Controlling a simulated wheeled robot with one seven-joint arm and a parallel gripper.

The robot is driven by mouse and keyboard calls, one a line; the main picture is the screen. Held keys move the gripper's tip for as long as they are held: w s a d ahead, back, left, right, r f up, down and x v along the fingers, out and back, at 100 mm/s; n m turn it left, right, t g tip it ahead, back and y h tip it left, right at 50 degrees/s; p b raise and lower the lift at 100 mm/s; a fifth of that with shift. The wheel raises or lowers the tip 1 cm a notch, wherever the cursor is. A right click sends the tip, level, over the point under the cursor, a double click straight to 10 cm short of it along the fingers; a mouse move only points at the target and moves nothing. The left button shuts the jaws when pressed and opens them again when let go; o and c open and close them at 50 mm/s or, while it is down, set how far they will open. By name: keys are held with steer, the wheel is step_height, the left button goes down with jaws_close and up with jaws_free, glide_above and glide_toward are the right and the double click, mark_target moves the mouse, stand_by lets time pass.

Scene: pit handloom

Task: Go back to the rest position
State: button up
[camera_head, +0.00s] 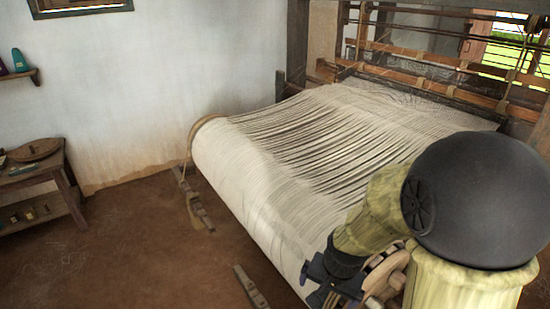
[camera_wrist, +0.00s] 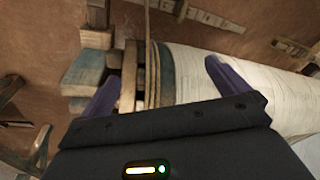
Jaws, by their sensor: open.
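My gripper (camera_head: 312,284) is at the lower middle of the head view, low beside the near end of the loom's warp beam (camera_head: 250,190). In the wrist view my gripper (camera_wrist: 162,70) has its two purple fingers spread apart. Wooden parts and a cord (camera_wrist: 152,75) show in the space between them, with the pale thread-wound roll (camera_wrist: 240,80) behind and to the right. I see nothing held. Whether the fingers touch the wood or cord is unclear. A wooden toothed wheel (camera_head: 385,277) stands at the beam's near end, partly hidden by my arm.
The loom frame (camera_head: 430,85) fills the back right. A low wooden table (camera_head: 50,165) and a wall shelf (camera_head: 20,75) are at the left. Wooden floor pieces (camera_head: 194,205) and (camera_head: 250,288) lie beside the beam. The earth floor (camera_head: 140,250) between table and loom is mostly clear.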

steer(key=s+d+r+n, duration=0.3)
steer(key=s+r+n, duration=0.1)
steer(key=n, duration=0.1)
steer(key=shift+r+n+h+p, duration=0.2)
steer(key=shift+n+h+p, duration=0.1)
steer(key=shift+p, duration=0.1)
stand_by(0.8)
steer(key=shift+s+d, duration=0.15)
steer(key=shift+s, duration=0.05)
steer(key=shift+w, duration=0.1)
stand_by(0.9)
